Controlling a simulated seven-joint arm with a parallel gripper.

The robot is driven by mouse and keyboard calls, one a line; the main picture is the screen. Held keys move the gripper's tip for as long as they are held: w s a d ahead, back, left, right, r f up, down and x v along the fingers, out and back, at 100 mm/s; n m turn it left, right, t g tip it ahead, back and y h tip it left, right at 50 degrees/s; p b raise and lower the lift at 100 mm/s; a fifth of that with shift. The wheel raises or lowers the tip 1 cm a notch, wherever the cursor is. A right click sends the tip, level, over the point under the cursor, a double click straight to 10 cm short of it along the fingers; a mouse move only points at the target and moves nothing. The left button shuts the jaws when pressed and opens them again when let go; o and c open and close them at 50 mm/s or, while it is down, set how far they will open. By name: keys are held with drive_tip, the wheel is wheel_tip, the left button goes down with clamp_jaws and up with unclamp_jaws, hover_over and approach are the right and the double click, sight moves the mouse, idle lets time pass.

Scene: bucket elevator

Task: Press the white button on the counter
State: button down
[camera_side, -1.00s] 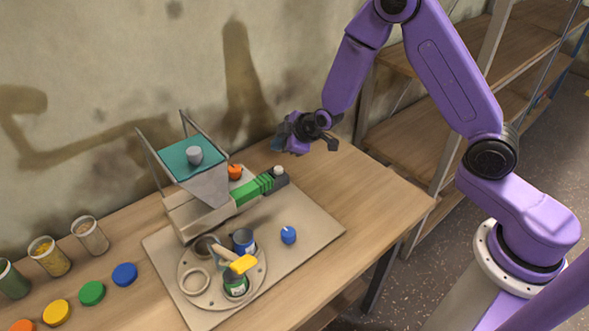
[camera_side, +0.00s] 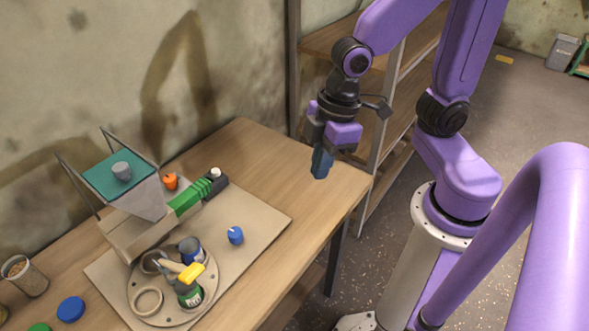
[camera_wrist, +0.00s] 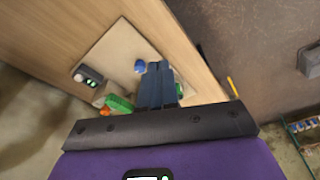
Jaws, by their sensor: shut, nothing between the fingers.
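The white button (camera_side: 214,172) sits on a small dark box (camera_side: 216,185) at the right end of the green ribbed part (camera_side: 188,198), on the wooden counter (camera_side: 285,170). In the wrist view, the dark box (camera_wrist: 90,77) with the pale button (camera_wrist: 78,77) shows left of the fingers. My gripper (camera_side: 321,172) is shut and empty, with its blue fingers pointing down. In the side view it appears right of the button, raised near the counter's right edge and apart from the button. The shut fingers (camera_wrist: 157,72) also show in the wrist view.
A hopper with a teal top (camera_side: 120,178) and grey cup stands left of the button. An orange object (camera_side: 170,181) is behind the green part. A blue knob (camera_side: 235,235) and a round plate with cans (camera_side: 160,313) lie in front. Bare counter lies right of the button.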

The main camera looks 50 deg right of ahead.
drive_tip(key=s+d+r+g+h, duration=0.1)
drive_tip(key=s+d+r, duration=0.1)
drive_tip(key=s+d, duration=0.3)
drive_tip(key=s, duration=0.2)
drive_tip(key=shift+s+d+h, duration=0.3)
drive_tip(key=shift+d, duration=0.05)
idle(1.9)
